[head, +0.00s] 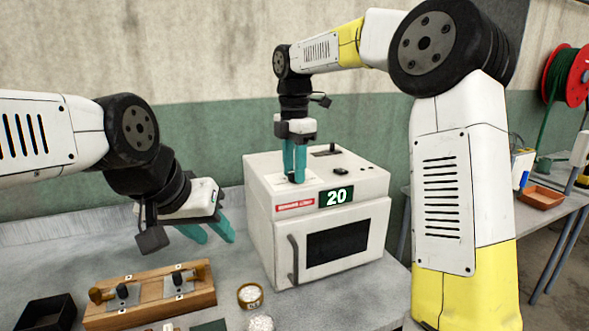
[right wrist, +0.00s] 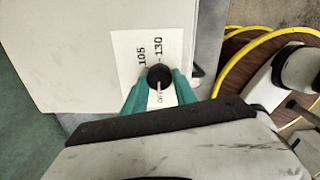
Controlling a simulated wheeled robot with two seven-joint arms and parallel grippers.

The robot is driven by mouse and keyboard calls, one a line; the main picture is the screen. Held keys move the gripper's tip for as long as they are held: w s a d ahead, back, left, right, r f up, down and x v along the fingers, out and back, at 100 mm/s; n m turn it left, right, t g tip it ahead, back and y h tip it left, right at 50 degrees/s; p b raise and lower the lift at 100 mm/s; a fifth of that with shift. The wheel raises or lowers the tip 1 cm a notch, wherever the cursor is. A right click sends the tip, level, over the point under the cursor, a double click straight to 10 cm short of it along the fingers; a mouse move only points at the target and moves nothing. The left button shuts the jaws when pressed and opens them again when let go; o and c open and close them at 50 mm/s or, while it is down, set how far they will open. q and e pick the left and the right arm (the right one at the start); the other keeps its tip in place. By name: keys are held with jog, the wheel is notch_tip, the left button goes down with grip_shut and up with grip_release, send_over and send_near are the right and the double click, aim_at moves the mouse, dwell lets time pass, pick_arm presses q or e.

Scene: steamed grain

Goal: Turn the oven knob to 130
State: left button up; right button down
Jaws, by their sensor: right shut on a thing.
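The white oven (head: 330,215) stands on the bench with its door closed, and its green display (head: 336,196) reads 20. My right gripper (head: 294,178) points down onto the oven's top left. In the right wrist view its teal fingers are shut on the black knob (right wrist: 160,76), one on each side. The knob sits on a white dial label (right wrist: 128,45) marked 105, 130 and OFF. A pale line on the knob points down in the picture, towards OFF. My left gripper (head: 208,233) is open and empty above the bench, left of the oven.
A wooden block with metal fittings (head: 150,298) lies on the bench below my left gripper. A black tray (head: 48,313) and a small bowl of white grains (head: 250,295) are near the front. A red cable reel (head: 567,75) is at the far right.

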jog(key=m, duration=0.3)
jog(key=shift+m, duration=0.3)
jog(key=m, duration=0.4)
jog(key=shift+w+m, duration=0.15)
jog(key=shift+m, duration=0.15)
jog(key=m, duration=0.4)
jog(key=shift+m, duration=0.3)
jog(key=m, duration=0.4)
jog(key=shift+w, duration=0.1)
jog(key=m, duration=0.9)
jog(key=shift+d+m, duration=0.15)
jog(key=shift+m, duration=0.15)
jog(key=m, duration=0.4)
jog(key=shift+d, duration=0.1)
jog(key=m, duration=0.4)
jog(key=shift+m, duration=0.6)
